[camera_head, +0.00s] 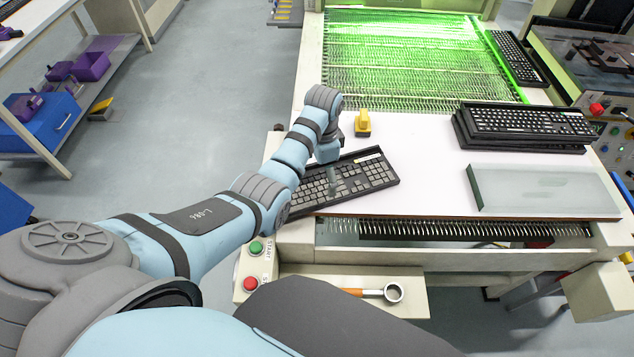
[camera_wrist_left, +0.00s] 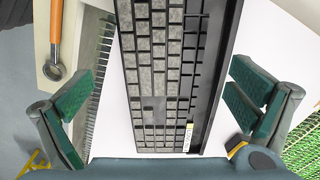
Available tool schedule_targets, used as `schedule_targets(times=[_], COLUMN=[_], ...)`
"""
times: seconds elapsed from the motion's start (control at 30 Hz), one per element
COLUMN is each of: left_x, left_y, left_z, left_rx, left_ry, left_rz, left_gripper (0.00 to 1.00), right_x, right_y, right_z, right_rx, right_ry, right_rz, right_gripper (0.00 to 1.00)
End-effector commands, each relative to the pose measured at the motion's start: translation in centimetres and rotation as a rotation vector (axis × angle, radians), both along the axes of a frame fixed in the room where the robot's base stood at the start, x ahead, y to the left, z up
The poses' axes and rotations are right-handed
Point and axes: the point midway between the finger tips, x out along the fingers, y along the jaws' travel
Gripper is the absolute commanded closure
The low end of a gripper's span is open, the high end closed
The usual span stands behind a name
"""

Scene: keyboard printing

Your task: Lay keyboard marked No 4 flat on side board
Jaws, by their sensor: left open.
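A dark keyboard with grey keys (camera_head: 352,180) lies on the white work surface (camera_head: 420,160) at its left side. In the left wrist view the keyboard (camera_wrist_left: 158,70) runs lengthwise between the two green-padded fingers of my left gripper (camera_wrist_left: 158,105). A small pale label sits at its edge; I cannot read it. My left gripper (camera_head: 333,165) is open above the keyboard, with a gap on both sides and nothing held. A flat grey-green board (camera_head: 545,190) lies bare at the right front; I cannot tell if it is the side board. My right gripper is not in view.
Stacked black keyboards (camera_head: 525,125) lie behind the grey-green board. Another keyboard (camera_head: 515,58) lies at the far right by the green-lit mesh bed (camera_head: 400,60). A yellow-handled block (camera_head: 362,122) stands behind my gripper. An orange-handled tool (camera_head: 375,293) lies on the front ledge.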

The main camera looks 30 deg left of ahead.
Motion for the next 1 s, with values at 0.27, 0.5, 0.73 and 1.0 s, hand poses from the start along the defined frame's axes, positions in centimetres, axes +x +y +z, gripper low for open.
schedule_targets(times=[0.27,0.5,0.73,1.0], left_x=[0.0,0.0,0.0,0.0], left_y=[0.5,0.5,0.5,0.5], left_z=[-5.0,-5.3,-5.3,-5.2], left_rx=[-0.001,-0.001,-0.001,-0.001], left_ry=[0.001,-0.001,-0.001,-0.002], left_rz=[0.000,0.000,0.000,0.000], left_gripper=[0.00,0.00,0.35,0.64], right_x=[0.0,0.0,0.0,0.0], right_y=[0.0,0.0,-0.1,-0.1], right_z=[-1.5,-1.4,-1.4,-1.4], right_rx=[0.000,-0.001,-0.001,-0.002], right_ry=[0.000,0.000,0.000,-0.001], right_rz=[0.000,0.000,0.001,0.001], right_gripper=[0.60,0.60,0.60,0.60])
